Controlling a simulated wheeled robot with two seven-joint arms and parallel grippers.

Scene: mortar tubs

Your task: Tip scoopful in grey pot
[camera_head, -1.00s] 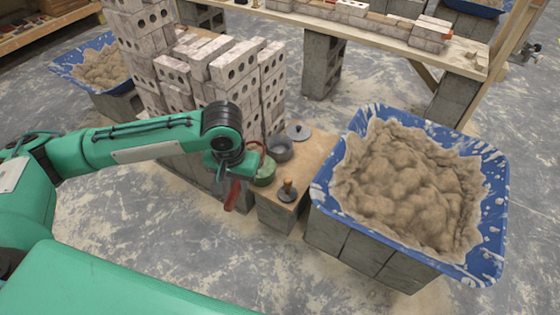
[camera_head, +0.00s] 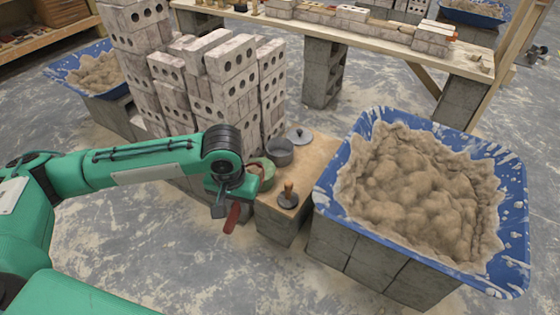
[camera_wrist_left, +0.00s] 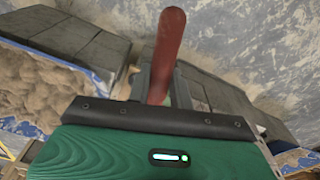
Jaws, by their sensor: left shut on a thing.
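My left gripper (camera_head: 222,196) is shut on a tool with a red handle (camera_head: 232,217). The handle also shows in the left wrist view (camera_wrist_left: 167,50), sticking out past the fingers. The tool's scoop end and any load on it are hidden behind my wrist. The grey pot (camera_head: 280,152) stands on a wooden board, just beyond and right of my wrist. A green pot (camera_head: 265,173) stands in front of it, partly covered by my wrist. My right gripper is not in view.
A tool with a wooden knob (camera_head: 288,195) and a grey lid (camera_head: 299,135) are on the board (camera_head: 315,160). A blue tub of mortar (camera_head: 512,220) stands on blocks at right. Stacked bricks (camera_head: 230,85) rise behind my left arm.

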